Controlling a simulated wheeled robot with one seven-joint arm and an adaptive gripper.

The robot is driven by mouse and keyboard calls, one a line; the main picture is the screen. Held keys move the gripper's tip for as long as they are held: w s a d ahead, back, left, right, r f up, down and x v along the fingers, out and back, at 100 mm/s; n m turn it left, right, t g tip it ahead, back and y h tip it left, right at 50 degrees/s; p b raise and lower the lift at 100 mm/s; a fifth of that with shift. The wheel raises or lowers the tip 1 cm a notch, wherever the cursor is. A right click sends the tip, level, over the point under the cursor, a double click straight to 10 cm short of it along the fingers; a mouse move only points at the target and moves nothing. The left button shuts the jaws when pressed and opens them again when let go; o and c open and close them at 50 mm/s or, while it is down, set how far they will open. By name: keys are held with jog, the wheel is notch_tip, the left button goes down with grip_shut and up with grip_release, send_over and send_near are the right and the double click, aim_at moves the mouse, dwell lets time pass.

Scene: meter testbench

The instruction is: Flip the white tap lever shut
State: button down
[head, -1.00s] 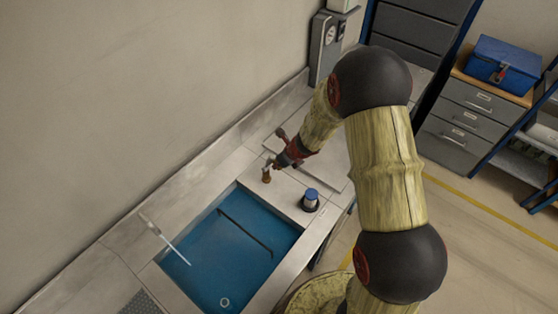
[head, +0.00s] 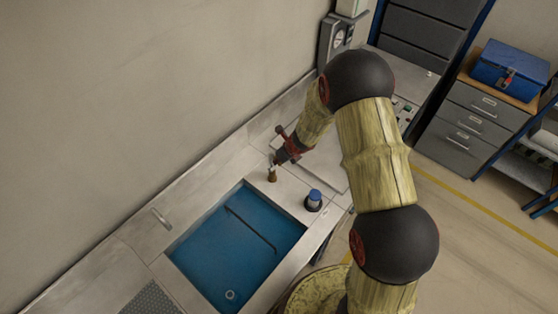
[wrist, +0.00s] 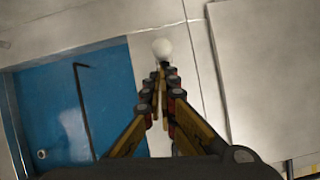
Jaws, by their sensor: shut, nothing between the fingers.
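The tap is a small brass-coloured body (head: 272,176) standing on the bench beside the basin's far corner. Its white lever shows in the wrist view as a rounded white end (wrist: 162,47) just beyond my fingertips. My gripper (head: 275,163) is shut and empty, right at the top of the tap; in the wrist view its fingers (wrist: 162,70) come together just short of the white end. I cannot tell whether they touch it. The rest of the lever is hidden or too small to make out in the head view.
A blue-floored basin (head: 193,244) with a dark bent rod lies left of the tap. A pale spout (head: 161,218) is at its left rim. A blue-capped container (head: 314,200) stands near the tap. A gauge unit (head: 335,40) is behind my arm.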

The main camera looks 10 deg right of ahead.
jog(key=shift+w+a+r, duration=0.1)
jog(key=shift+w+r, duration=0.1)
jog(key=shift+w, duration=0.05)
dwell(0.3)
